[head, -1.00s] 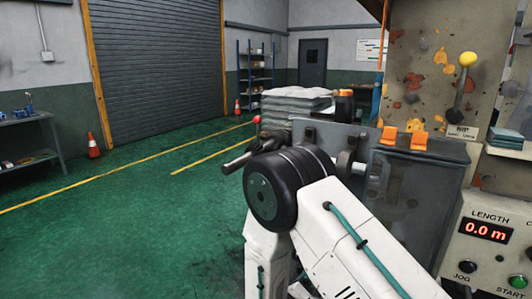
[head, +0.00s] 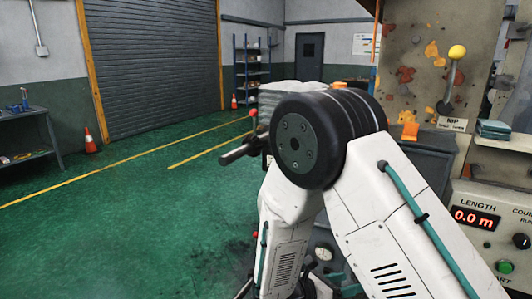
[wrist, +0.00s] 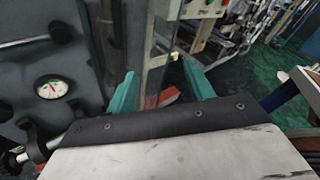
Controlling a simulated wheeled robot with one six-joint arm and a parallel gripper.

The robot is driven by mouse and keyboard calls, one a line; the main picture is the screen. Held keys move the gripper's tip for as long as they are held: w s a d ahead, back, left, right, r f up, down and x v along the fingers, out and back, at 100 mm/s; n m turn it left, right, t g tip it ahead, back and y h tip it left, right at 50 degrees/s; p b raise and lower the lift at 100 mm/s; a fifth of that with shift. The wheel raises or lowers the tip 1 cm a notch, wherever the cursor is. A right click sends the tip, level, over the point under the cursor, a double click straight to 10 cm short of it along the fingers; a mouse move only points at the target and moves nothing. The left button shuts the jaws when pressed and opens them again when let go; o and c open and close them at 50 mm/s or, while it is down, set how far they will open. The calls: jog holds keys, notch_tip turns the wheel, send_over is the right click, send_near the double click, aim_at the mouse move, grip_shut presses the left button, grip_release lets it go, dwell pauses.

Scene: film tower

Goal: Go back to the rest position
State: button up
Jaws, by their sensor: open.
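My gripper (wrist: 160,92) shows in the wrist view with its two teal fingers spread apart. Nothing is held between them. A grey machine face with a round white gauge (wrist: 51,88) lies to the left of the fingers, and an upright metal post stands behind the gap. I cannot tell how close the fingers are to these. In the head view my white arm, with its black joint, fills the lower middle, and the gripper itself is hidden.
The machine with a yellow-knobbed lever (head: 456,66) and a red length display (head: 475,217) stands close on the right. Open green floor (head: 120,215) lies left of my arm.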

jog(key=s+d+r+m+g+y, duration=0.1)
jog(key=s+d+r+m+y, duration=0.2)
jog(key=s+r+m+y, duration=0.4)
jog(key=s+d+r+m+g+y, duration=0.2)
jog(key=s+r+m+y, duration=0.6)
jog(key=s+r+m, duration=0.8)
jog(key=shift+s+d+r+m+g, duration=0.35)
jog(key=shift+d+r+m, duration=0.45)
jog(key=shift+m, duration=0.8)
